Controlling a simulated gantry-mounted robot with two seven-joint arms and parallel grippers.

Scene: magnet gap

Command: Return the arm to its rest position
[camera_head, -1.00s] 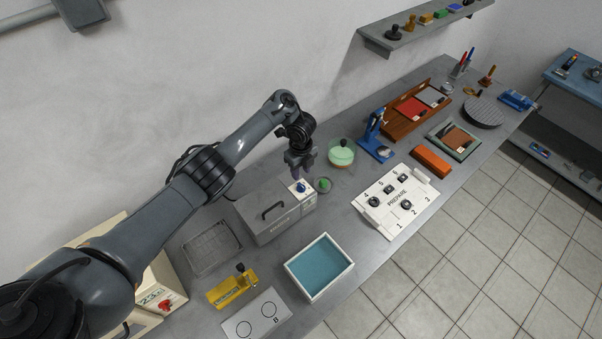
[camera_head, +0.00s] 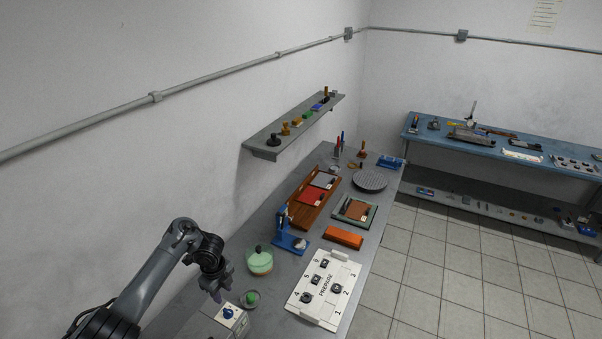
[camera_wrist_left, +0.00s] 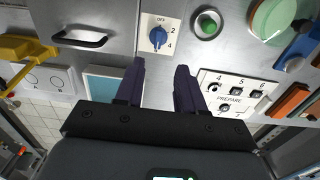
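My left arm comes in from the lower left of the head view. Its gripper (camera_head: 217,290) points down above the grey box, close to the box's dial. In the left wrist view the two dark fingers (camera_wrist_left: 160,72) stand apart with nothing between them. The blue dial (camera_wrist_left: 158,37) sits on a white plate marked OFF, 2 and 4, beyond the fingertips. It also shows in the head view (camera_head: 228,313). My right gripper is not in view.
A green button in a round dish (camera_head: 250,298) and a green-lidded jar (camera_head: 260,262) stand near the gripper. The white PREPARE board (camera_head: 325,287), blue stand (camera_head: 291,240) and orange block (camera_head: 343,237) lie farther right. A wall shelf (camera_head: 295,125) juts out above the bench.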

